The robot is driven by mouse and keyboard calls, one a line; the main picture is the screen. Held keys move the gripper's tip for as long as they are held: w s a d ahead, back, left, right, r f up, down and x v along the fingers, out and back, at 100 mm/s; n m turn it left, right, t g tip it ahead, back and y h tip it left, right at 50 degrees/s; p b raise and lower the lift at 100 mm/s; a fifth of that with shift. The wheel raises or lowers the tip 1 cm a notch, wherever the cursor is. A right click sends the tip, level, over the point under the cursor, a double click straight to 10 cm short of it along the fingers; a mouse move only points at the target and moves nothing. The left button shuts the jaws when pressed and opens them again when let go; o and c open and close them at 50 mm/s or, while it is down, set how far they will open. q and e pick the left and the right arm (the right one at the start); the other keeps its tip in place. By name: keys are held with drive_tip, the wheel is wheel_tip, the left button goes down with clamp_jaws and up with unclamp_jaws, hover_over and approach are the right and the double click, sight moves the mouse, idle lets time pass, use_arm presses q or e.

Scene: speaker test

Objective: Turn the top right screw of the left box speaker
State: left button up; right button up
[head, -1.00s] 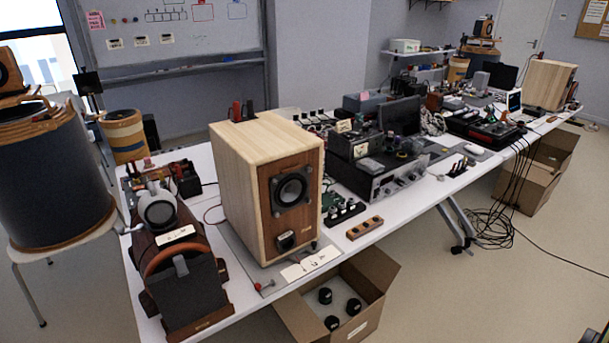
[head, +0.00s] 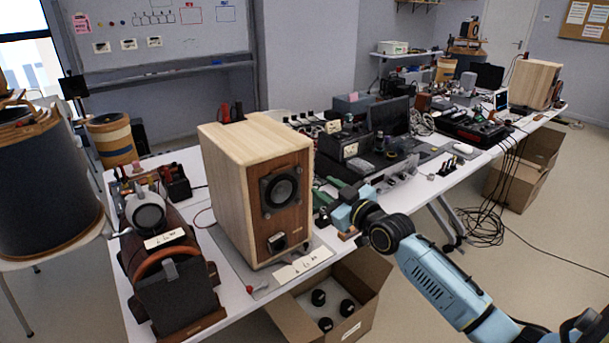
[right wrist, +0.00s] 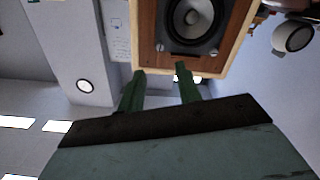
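The left box speaker (head: 238,190), light wood with a brown front, stands upright on the near table. Its black driver (head: 281,189) has small screws around its frame; the top right screw (head: 299,171) is tiny here. The right wrist view seems upside down. There the driver (right wrist: 192,20) is near the top, with a bright screw head (right wrist: 160,48) at its lower left corner. My right gripper (head: 328,190) has green fingers and is just right of the speaker's front. Its fingers (right wrist: 161,72) are apart with nothing between them. My left gripper is out of view.
A brown machine with a curved handle (head: 165,262) stands left of the speaker. An open cardboard box (head: 367,292) is below the table's front edge. Electronic gear (head: 385,155) crowds the table behind my right gripper. Another box speaker (head: 527,84) stands far right.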

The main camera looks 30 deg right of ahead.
sight(300, 171)
drive_tip(key=w, duration=0.6)
drive_tip(key=w+b, duration=0.1)
drive_tip(key=w, duration=0.2)
drive_tip(key=shift+w+a, duration=0.15)
drive_tip(key=shift+a, duration=0.25)
clamp_jaws()
